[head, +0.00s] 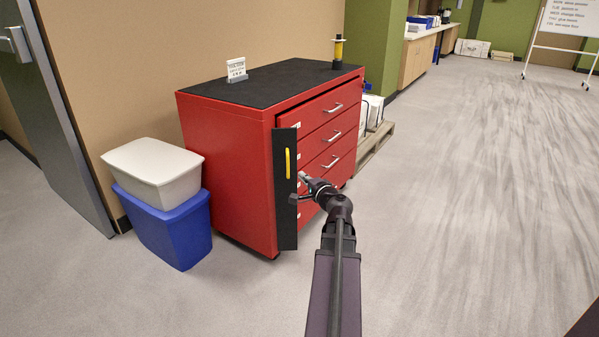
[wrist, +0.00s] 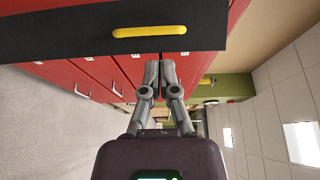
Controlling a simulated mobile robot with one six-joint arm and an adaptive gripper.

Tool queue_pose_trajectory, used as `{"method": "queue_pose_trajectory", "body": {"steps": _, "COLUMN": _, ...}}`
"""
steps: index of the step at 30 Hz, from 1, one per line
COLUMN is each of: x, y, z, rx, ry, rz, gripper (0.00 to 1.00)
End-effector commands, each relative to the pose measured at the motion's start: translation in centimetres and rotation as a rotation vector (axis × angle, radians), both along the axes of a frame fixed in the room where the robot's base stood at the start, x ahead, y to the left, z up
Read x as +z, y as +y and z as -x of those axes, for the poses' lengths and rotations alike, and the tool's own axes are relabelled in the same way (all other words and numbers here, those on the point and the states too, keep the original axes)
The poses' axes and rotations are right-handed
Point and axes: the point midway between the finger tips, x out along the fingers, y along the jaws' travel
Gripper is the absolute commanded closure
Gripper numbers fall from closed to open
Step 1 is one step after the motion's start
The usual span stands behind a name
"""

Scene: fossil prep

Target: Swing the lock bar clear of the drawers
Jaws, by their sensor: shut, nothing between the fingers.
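The red drawer cabinet (head: 228,165) stands left of centre in the head view, with silver-handled drawers (head: 325,140) on its front. The black lock bar (head: 287,220) is upright at the front's left edge and sticks out from it. Its yellow handle (head: 288,163) faces the head camera. In the wrist view the bar (wrist: 60,42) runs across the top with the yellow handle (wrist: 150,32) on it. My gripper (head: 299,186) is shut and empty, just right of the bar on the drawer side. Its fingertips (wrist: 160,63) meet the bar's edge in the wrist view; I cannot tell whether they touch.
A blue bin (head: 168,228) with a pale bin (head: 152,172) on it stands left of the cabinet. A small sign (head: 236,68) and a yellow-black cylinder (head: 338,50) stand on the cabinet top. A wooden pallet (head: 372,148) lies behind it. The floor to the right is clear.

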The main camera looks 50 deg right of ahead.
Motion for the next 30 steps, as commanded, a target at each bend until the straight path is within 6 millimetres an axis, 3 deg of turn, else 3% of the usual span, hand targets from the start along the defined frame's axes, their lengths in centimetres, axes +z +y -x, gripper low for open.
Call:
{"method": "queue_pose_trajectory", "body": {"steps": 6, "x": 0.0, "y": 0.9, "z": 1.1, "rx": 0.0, "ry": 0.0, "rz": 0.0, "gripper": 1.0}}
{"method": "queue_pose_trajectory", "body": {"steps": 19, "x": 0.0, "y": 0.9, "z": 1.0, "rx": 0.003, "ry": 0.0, "rz": 0.0, "gripper": 1.0}}
{"method": "queue_pose_trajectory", "body": {"steps": 30, "x": 0.3, "y": -1.5, "z": -0.7, "rx": 0.084, "ry": 0.0, "rz": 0.0, "gripper": 1.0}}
